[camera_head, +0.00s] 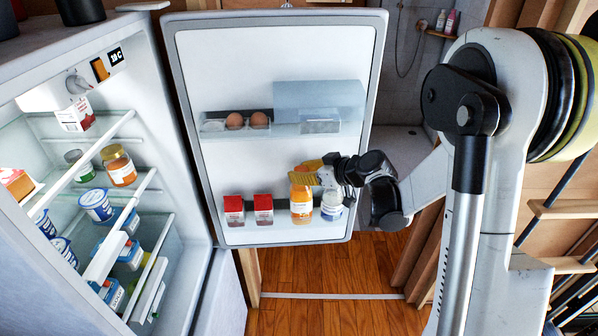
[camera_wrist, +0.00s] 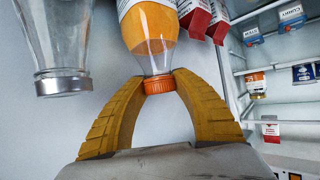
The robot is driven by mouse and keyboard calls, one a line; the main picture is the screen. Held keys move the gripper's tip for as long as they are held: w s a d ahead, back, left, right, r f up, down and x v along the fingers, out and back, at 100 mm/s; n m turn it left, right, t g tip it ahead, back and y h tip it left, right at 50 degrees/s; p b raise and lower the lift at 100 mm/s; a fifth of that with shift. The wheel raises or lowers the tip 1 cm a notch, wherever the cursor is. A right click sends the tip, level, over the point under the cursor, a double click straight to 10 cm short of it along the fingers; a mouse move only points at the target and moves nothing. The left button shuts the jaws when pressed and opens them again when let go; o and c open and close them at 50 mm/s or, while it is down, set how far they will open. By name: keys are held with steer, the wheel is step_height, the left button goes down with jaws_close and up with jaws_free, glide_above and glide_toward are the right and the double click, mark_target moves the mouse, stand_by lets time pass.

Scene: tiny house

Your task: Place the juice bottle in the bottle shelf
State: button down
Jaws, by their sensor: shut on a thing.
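The juice bottle (camera_head: 301,210), orange with an orange cap, is upright at the lower bottle shelf (camera_head: 284,237) on the inside of the open fridge door. It stands between a red carton and a clear bottle. My gripper (camera_head: 306,176) reaches in from the right and is shut on the bottle's top. In the wrist view, the yellow fingers (camera_wrist: 158,84) close around the neck and orange cap of the juice bottle (camera_wrist: 150,35). I cannot tell whether its base touches the shelf floor.
Two red-topped cartons (camera_head: 233,209) stand left of the bottle, and a clear bottle with a grey cap (camera_wrist: 62,50) stands close on its right in the head view. Eggs (camera_head: 235,121) sit on the upper door shelf. The fridge interior with jars (camera_head: 120,168) is at left.

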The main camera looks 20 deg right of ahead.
steer(key=shift+f, duration=0.1)
steer(key=shift+f, duration=0.15)
steer(key=c, duration=1)
jaws_free()
steer(key=shift+r, duration=0.2)
steer(key=shift+s+d+r, duration=0.1)
steer(key=shift+r, duration=0.15)
steer(key=p+v, duration=0.3)
steer(key=v, duration=0.8)
steer(key=s+a+r+m+g+h, duration=0.1)
steer(key=s+a+m+h, duration=0.1)
steer(key=s, duration=0.5)
steer(key=s+a+r+m+g+h, duration=0.1)
steer(key=s+a+r+m+h, duration=0.1)
steer(key=s, duration=0.5)
steer(key=s+a+r+m+g+h, duration=0.1)
steer(key=s+a+m+h, duration=0.1)
steer(key=s, duration=0.5)
steer(key=shift+a+r, duration=0.15)
steer(key=shift+a, duration=0.2)
